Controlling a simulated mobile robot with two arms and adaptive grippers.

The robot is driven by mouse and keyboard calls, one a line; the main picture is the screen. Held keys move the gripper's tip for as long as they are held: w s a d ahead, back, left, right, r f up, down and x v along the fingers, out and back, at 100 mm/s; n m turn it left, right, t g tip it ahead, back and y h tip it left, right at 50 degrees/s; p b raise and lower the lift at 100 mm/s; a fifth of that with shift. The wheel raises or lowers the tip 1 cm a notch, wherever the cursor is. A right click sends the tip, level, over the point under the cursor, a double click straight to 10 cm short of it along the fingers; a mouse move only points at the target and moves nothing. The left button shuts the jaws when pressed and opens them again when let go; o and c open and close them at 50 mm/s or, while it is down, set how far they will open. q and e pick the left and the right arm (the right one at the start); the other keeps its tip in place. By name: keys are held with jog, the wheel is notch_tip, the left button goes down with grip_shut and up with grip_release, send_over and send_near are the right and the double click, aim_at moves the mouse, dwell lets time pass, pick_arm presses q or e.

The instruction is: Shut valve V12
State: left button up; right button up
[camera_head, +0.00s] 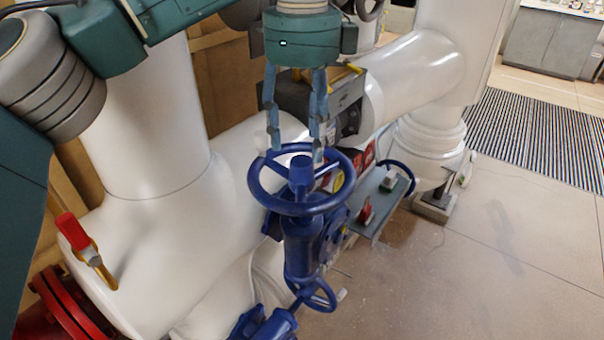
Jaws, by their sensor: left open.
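A blue valve (300,250) with a round blue handwheel (300,209) stands in the middle of the view. I can read no V12 label on it. The wheel lies roughly level, with a raised hub at its centre. My left gripper (296,152) comes down from above with its two blue-grey fingers spread and nothing between them. The fingertips are over the far side of the wheel, behind the hub in the picture. I cannot tell whether they touch the rim. My right gripper is not in view.
Thick white pipes (150,130) stand behind and left of the valve. A red-handled lever (72,232) and a red flange (62,305) are at lower left. A grey shelf (376,205) with small items is right of the wheel. The floor (480,280) at right is clear.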

pick_arm(q)
jog(key=shift+a+n, duration=0.1)
jog(key=shift+n, duration=0.5)
jog(key=shift+a+n+b, duration=0.1)
jog(key=shift+n+b, duration=0.25)
jog(key=shift+n, duration=0.05)
jog(key=shift+s, duration=0.1)
